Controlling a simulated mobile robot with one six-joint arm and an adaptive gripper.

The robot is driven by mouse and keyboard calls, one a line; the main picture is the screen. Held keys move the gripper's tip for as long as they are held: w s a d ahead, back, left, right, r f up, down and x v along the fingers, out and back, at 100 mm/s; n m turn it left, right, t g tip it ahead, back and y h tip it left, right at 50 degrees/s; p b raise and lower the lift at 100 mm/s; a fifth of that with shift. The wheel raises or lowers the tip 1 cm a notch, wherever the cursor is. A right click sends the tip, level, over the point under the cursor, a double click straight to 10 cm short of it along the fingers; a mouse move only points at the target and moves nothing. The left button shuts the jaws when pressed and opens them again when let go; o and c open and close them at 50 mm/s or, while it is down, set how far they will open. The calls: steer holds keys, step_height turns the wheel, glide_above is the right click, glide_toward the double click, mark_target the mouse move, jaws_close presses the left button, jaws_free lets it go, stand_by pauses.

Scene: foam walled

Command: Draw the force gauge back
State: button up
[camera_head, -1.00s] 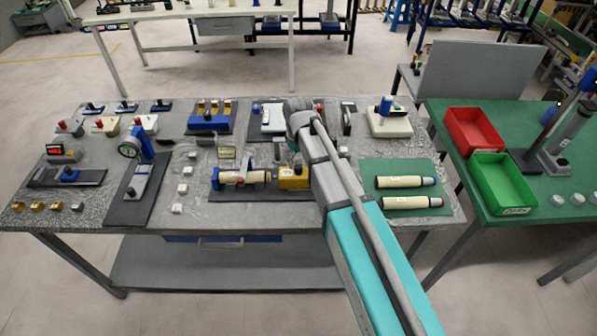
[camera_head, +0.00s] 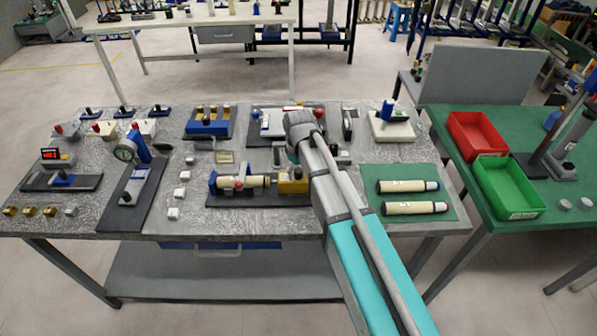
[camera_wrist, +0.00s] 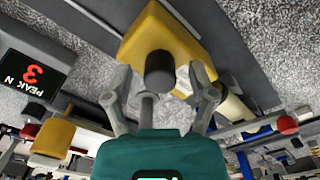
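The force gauge appears to be the yellow block (camera_head: 291,185) at the right end of a dark bench fixture (camera_head: 225,200), partly hidden by my arm. In the wrist view its yellow body (camera_wrist: 180,42) fills the upper middle, with a black knob (camera_wrist: 159,72) on a grey stem facing me. My gripper (camera_wrist: 162,82) is open, one finger on each side of the knob and stem, with visible gaps. I cannot tell whether either finger touches. In the head view the fingers are largely hidden behind my arm. A cream cylinder (camera_head: 255,181) lies left of the yellow block.
A black display (camera_wrist: 30,75) reading "PEAK N 3" is at left in the wrist view. A dial-gauge stand (camera_head: 126,152) stands left on the speckled bench. A green mat (camera_head: 412,171) with two cylinders lies right. Red (camera_head: 474,132) and green (camera_head: 510,188) bins sit on the side table.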

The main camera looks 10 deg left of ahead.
jaws_close()
steer(key=shift+w+d, duration=0.25)
steer(key=shift+d, duration=1.05)
steer(key=shift+w+d, duration=0.2)
steer(key=shift+d, duration=1.05)
steer(key=shift+o, duration=0.3)
jaws_free()
steer(key=shift+a, duration=0.15)
